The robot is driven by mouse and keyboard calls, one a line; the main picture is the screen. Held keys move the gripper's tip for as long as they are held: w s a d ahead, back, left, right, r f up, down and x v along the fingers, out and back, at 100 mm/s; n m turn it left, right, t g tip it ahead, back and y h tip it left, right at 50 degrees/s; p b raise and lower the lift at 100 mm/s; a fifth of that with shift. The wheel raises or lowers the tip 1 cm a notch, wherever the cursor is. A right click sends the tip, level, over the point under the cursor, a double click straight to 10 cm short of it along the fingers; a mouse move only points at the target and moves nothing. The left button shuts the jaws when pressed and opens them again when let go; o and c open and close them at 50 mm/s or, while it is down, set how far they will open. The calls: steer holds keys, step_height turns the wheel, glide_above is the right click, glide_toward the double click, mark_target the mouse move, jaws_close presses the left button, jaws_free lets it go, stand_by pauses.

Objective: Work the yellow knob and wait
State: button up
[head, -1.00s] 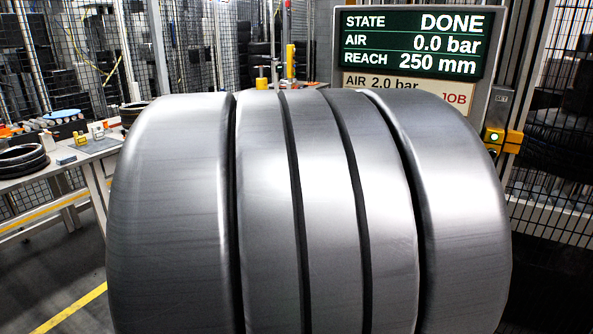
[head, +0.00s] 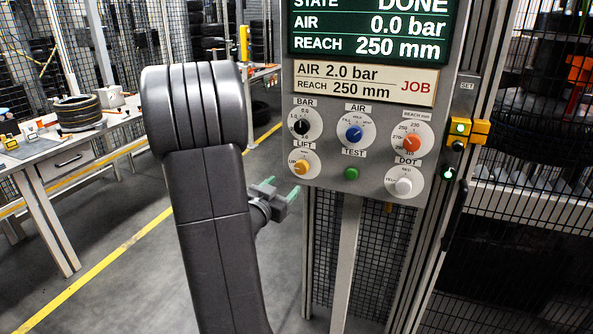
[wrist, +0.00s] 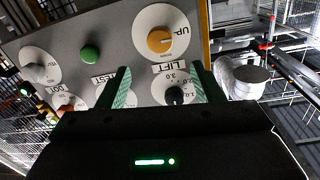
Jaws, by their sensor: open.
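The yellow knob (head: 301,167) is on the LIFT dial at the lower left of the control panel. It also shows near the top of the wrist view (wrist: 160,40), its pale mark toward the word UP. My gripper (head: 281,188) is in front of the panel's lower left edge, just below and left of the knob in the head view. Its green-padded fingers are apart and empty; in the wrist view (wrist: 160,68) the knob shows beyond them, apart from both. The screen (head: 370,30) reads STATE DONE, AIR 0.0 bar, REACH 250 mm.
The panel also has a black BAR knob (head: 301,126), a blue AIR knob (head: 354,133), an orange REACH knob (head: 411,143), a green TEST button (head: 351,174) and a white DOT knob (head: 404,186). A job card (head: 365,83) hangs above. A workbench (head: 60,150) stands left.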

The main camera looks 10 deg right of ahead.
mark_target(300, 169)
steer(key=p+x, duration=0.1)
steer(key=x, duration=0.9)
steer(key=shift+w+d, duration=0.15)
steer(key=c, duration=1)
